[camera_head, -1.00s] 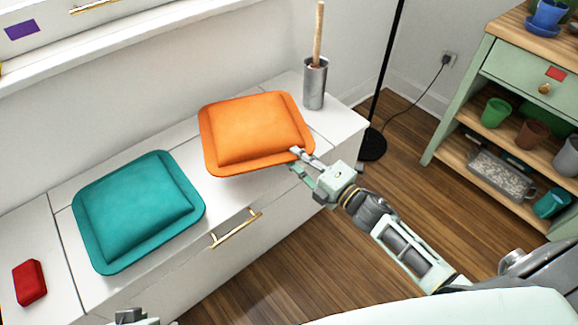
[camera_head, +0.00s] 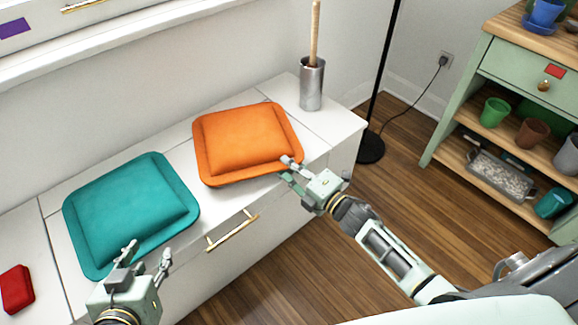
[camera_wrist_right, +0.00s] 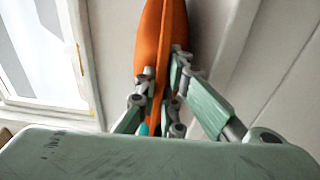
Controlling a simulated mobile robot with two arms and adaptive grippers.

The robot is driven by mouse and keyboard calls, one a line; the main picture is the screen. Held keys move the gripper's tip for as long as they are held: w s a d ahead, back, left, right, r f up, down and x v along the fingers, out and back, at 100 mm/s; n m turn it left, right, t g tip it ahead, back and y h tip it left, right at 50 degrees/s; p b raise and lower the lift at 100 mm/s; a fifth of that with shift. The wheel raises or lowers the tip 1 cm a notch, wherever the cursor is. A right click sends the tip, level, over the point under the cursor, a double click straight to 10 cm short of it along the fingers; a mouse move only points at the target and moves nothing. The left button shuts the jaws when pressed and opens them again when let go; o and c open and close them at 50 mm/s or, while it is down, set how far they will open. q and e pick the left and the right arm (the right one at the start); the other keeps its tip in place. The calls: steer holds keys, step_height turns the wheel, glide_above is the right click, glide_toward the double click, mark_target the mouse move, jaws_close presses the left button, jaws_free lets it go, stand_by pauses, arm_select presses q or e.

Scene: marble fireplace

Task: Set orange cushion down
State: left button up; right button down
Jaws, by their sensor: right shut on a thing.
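The orange cushion (camera_head: 245,140) is on or just above the white bench top, right of the teal cushion; whether it fully rests there I cannot tell. My right gripper (camera_head: 288,168) is shut on its front right corner. The right wrist view shows the orange cushion (camera_wrist_right: 160,45) edge-on between the fingers of the right gripper (camera_wrist_right: 165,80). My left gripper (camera_head: 146,256) is at the lower left, in front of the teal cushion's near edge, with its fingers apart and nothing between them.
The teal cushion (camera_head: 130,212) lies on the white bench (camera_head: 335,128) left of the orange one. A red block (camera_head: 16,289) lies at the far left. A metal canister (camera_head: 312,86) with a wooden handle stands at the right end. A green shelf (camera_head: 510,62) stands right, beyond bare floor.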

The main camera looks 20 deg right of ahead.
arm_select(q)
steer(key=shift+w+r, duration=0.2)
arm_select(e)
steer(key=c, duration=1.9)
jaws_free()
steer(key=shift+f, duration=0.1)
arm_select(q)
steer(key=shift+w+d+r+t, duration=0.1)
steer(key=shift+d+r+t, duration=0.1)
steer(key=shift+t, duration=0.1)
